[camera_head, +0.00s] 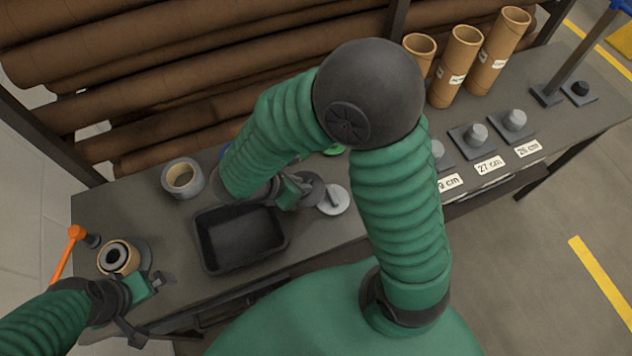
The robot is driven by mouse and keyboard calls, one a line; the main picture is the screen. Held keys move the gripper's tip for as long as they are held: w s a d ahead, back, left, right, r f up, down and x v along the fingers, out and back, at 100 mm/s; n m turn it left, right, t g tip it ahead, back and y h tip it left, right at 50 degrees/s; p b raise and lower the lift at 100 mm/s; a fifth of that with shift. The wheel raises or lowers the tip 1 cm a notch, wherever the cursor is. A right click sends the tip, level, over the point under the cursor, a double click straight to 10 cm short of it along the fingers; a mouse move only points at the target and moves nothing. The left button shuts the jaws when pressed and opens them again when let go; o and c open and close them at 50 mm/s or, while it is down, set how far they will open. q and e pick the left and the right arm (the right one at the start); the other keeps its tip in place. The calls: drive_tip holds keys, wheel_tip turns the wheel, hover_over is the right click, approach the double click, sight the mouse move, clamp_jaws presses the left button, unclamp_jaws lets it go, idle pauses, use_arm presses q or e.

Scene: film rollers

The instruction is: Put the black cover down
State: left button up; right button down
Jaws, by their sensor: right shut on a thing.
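My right gripper (301,196) reaches down over the bench, just right of the black tray. It is shut on the black cover (313,186), a dark round disc partly hidden by the gripper. The cover is beside a light grey round cover with a raised grip (334,200) and seems to overlap its left edge; I cannot tell whether it touches the bench. My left gripper (150,309) is open and empty at the bench's front left, near a short cardboard roll (131,262) with a dark ring inside.
An empty black tray (240,262) stands near the front edge. A silver tape roll (183,179) lies behind it. An orange-handled crank (74,240) is at the left. Cardboard tubes (460,65), knobbed grey blocks and cm labels (489,165) fill the right side. Large brown rolls line the back.

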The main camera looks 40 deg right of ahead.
drive_tip(key=f+b, duration=0.1)
drive_tip(key=f, duration=0.6)
drive_tip(key=shift+d, duration=0.2)
drive_tip(key=shift+d+f, duration=0.1)
drive_tip(key=shift+f, duration=0.2)
drive_tip(key=c, duration=1.4)
unclamp_jaws()
drive_tip(key=shift+c, duration=0.2)
drive_tip(key=shift+r, duration=0.15)
